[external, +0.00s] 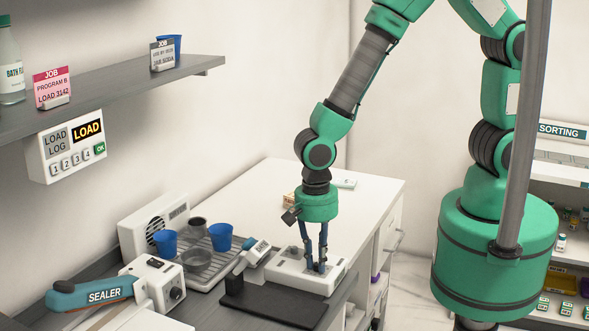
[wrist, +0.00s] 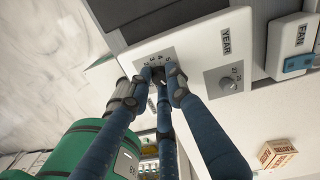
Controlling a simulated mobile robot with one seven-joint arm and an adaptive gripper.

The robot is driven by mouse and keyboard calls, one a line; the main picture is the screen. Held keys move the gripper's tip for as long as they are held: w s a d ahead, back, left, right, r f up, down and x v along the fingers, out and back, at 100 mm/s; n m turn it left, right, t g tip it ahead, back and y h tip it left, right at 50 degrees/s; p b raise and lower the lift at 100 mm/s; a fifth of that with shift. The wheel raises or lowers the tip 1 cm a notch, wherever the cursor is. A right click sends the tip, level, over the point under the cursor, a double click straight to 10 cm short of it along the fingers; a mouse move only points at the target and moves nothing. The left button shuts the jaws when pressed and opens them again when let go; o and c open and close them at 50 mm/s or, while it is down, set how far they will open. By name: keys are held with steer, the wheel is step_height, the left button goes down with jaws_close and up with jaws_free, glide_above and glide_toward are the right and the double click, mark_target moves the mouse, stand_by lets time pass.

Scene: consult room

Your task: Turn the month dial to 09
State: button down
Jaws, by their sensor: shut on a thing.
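A white dial unit (external: 291,273) stands on the worktop, below my gripper in the external view. It also shows in the wrist view (wrist: 196,62), with a grey knob (wrist: 229,82) beside the word YEAR. The other dial, taken as the month dial (wrist: 158,73), has a ring of small numbers above it. My gripper (external: 319,268) points down onto the unit, its blue fingers close together. In the wrist view the fingertips (wrist: 157,88) are shut around that dial. They hide most of it, and its setting cannot be read.
A date stamper with a dark pad (external: 272,303) lies in front of the unit. Blue cups (external: 220,237) stand on a rack to the left, near a sealer (external: 95,294). Job cards (external: 52,87) stand on the shelf above. The white worktop (external: 290,180) behind is mostly clear.

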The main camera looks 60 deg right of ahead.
mark_target(315, 264)
steer(key=shift+w, duration=0.1)
stand_by(0.3)
steer(key=c, duration=1.6)
jaws_free()
steer(key=shift+w+a+r, duration=0.1)
steer(key=shift+r, duration=2.95)
steer(key=shift+w+r, duration=0.1)
steer(key=shift+r, duration=2.9)
